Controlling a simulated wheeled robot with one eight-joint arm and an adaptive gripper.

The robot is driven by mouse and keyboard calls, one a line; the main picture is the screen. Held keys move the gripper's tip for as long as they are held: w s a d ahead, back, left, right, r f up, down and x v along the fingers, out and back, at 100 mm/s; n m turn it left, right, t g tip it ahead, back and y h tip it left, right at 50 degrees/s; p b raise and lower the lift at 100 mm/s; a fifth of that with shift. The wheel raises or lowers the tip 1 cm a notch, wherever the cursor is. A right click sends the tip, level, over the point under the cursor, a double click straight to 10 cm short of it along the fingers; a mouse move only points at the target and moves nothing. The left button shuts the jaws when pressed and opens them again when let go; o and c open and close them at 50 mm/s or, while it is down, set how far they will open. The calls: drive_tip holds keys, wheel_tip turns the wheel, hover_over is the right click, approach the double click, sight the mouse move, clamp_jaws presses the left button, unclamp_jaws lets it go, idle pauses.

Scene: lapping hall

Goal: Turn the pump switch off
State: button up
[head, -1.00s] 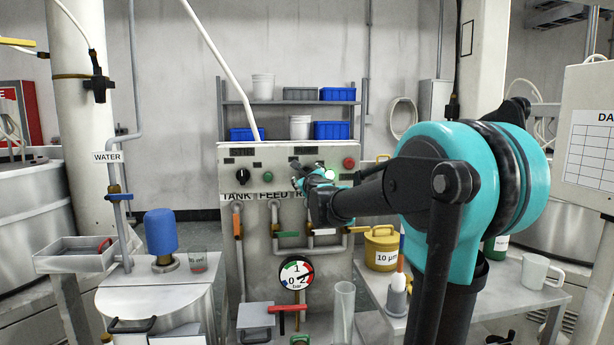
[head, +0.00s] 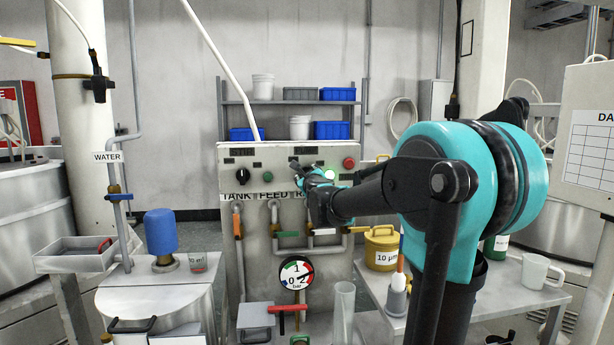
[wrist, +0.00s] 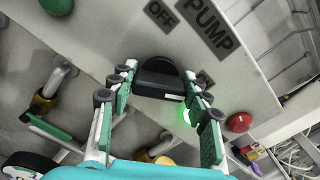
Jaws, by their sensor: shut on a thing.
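The pump switch (wrist: 158,84) is a black knob on the grey control panel, seen in the wrist view below the PUMP label (wrist: 208,24). The OFF label (wrist: 162,14) shows above it, and another label beside it is partly covered. My gripper (wrist: 161,70) is shut on the switch, with one finger on each side of the knob. In the head view my gripper (head: 308,176) is at the panel front, and the arm hides part of this area. I cannot tell for sure which label the knob points to. A green lamp (wrist: 186,117) glows close to the right finger.
The panel (head: 228,158) also carries another black knob (head: 243,176), a green button (head: 268,177) and a red button (head: 349,163). Pipes with coloured valve handles and a pressure gauge (head: 295,272) lie below. A yellow pot (head: 382,250) stands on the right table.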

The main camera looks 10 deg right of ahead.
drive_tip(key=n, duration=0.6)
drive_tip(key=shift+f, duration=0.1)
drive_tip(key=n, duration=0.5)
drive_tip(key=shift+a, duration=0.1)
drive_tip(key=shift+f+n, duration=0.1)
drive_tip(key=shift+n, duration=0.3)
drive_tip(key=o, duration=1.2)
drive_tip(key=shift+c, duration=0.2)
drive_tip(key=shift+s, duration=0.1)
drive_tip(key=s, duration=1.1)
drive_tip(key=shift+s, duration=0.4)
